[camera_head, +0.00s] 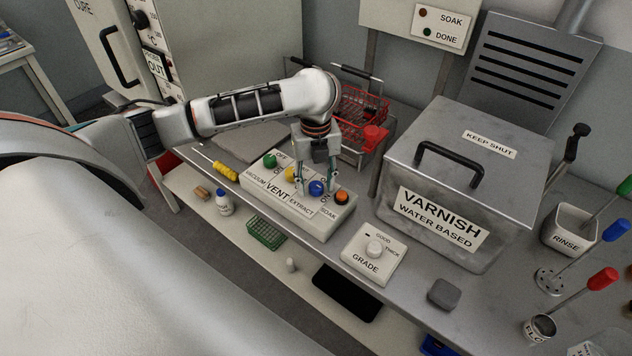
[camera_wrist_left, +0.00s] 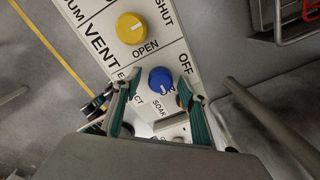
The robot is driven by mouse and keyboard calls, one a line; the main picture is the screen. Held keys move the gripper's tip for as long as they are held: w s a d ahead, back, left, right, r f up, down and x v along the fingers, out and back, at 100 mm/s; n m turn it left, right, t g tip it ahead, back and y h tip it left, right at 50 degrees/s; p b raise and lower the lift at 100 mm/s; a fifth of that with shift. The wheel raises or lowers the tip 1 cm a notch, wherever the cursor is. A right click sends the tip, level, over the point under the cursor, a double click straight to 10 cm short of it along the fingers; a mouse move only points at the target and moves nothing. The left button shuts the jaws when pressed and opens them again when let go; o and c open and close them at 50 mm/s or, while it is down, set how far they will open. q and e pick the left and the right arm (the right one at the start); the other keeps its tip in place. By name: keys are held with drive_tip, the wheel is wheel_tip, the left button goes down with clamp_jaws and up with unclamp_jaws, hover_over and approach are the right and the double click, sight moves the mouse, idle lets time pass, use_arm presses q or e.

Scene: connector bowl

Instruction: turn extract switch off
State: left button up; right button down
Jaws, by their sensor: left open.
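The white switch panel (camera_head: 262,187) carries green, yellow, blue and orange knobs above the labels VACUUM, VENT, EXTRACT and SOAK. The blue knob (camera_head: 316,188) sits at EXTRACT. In the left wrist view the blue knob (camera_wrist_left: 160,80) shows a small white mark on its lower part, with the word OFF beyond it to the upper right. My left gripper (camera_head: 316,176) points down over the blue knob. Its fingers (camera_wrist_left: 152,92) are open, one on each side of the knob; I cannot tell whether they touch it. My right gripper is not in view.
The yellow knob (camera_wrist_left: 130,28) and orange knob (camera_head: 342,197) flank the blue one. A red wire basket (camera_head: 362,112) stands behind the panel. The varnish tank (camera_head: 455,165) stands to the right, and the GRADE box (camera_head: 373,254) to the front right. A yellow screwdriver (camera_head: 224,170) lies left.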

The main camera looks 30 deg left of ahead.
use_arm(q)
drive_tip(key=c, duration=1.1)
drive_tip(key=shift+n, duration=0.3)
drive_tip(key=n, duration=0.2)
drive_tip(key=shift+n, duration=0.3)
drive_tip(key=n, duration=1)
drive_tip(key=shift+n, duration=0.4)
drive_tip(key=n, duration=0.2)
drive_tip(key=shift+n, duration=0.9)
